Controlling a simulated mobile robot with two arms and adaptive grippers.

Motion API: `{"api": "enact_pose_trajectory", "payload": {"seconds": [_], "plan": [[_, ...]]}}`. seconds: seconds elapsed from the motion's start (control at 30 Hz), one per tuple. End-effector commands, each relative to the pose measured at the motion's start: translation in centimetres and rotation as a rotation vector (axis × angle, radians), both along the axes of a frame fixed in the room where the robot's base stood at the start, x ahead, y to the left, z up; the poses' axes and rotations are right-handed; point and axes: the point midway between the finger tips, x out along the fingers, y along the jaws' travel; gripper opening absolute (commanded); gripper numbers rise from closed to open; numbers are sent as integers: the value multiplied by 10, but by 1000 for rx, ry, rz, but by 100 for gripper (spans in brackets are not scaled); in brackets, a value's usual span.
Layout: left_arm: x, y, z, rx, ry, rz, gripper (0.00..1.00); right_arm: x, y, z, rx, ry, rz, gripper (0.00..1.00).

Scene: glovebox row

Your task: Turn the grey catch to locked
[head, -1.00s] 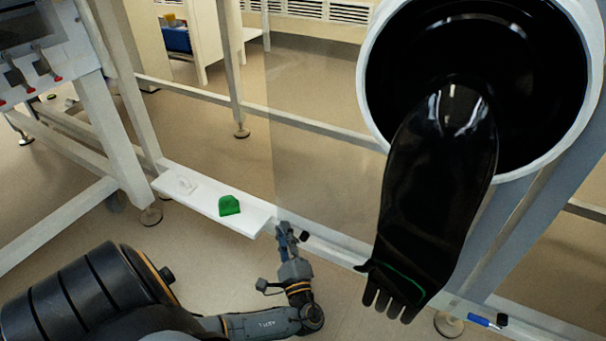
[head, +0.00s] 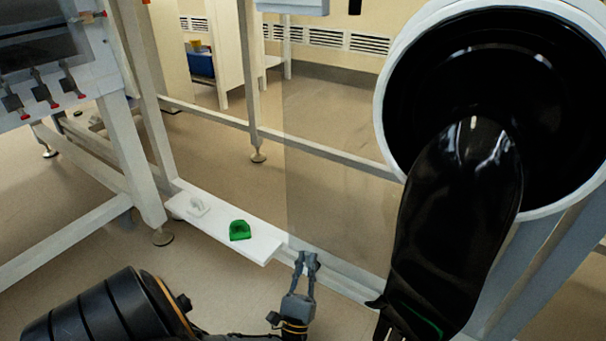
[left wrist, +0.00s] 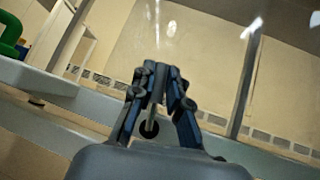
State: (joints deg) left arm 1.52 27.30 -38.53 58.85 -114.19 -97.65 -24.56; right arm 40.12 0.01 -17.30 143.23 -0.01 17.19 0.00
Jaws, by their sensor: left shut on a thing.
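My left gripper (head: 306,261) is at the front rail, just right of the end of the white shelf, its fingers pointing up and away. In the left wrist view the gripper (left wrist: 160,76) is shut on a slim grey bar, which I take to be the grey catch (left wrist: 157,62). The bar stands between the fingers, with a dark round end (left wrist: 149,129) below. In the head view the fingers mostly hide the catch, and its marks cannot be read. My right gripper does not show.
The white shelf (head: 262,247) holds a green block (head: 240,230) and a small white hook-shaped piece (head: 198,207). A large black glove (head: 455,230) hangs from a round port (head: 392,130) right of my left gripper. White frame legs (head: 130,160) stand at left.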

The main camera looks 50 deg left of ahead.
Motion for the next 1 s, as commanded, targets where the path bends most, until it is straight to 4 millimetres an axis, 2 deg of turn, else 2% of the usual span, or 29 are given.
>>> {"api": "enact_pose_trajectory", "payload": {"seconds": [0.33, 0.87, 0.9, 0.97, 1.0], "plan": [[3, -5, 1, 125, 30, 1, 0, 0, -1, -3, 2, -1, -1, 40], [4, -7, 1, 144, 34, -1, 0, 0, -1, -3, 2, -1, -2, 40], [4, -7, 1, 144, 34, -1, 23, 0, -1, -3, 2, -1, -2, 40], [3, -7, 1, 144, 34, -1, 36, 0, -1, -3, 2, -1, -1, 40], [3, -7, 1, 143, 34, -1, 38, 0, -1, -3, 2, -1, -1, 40]]}}
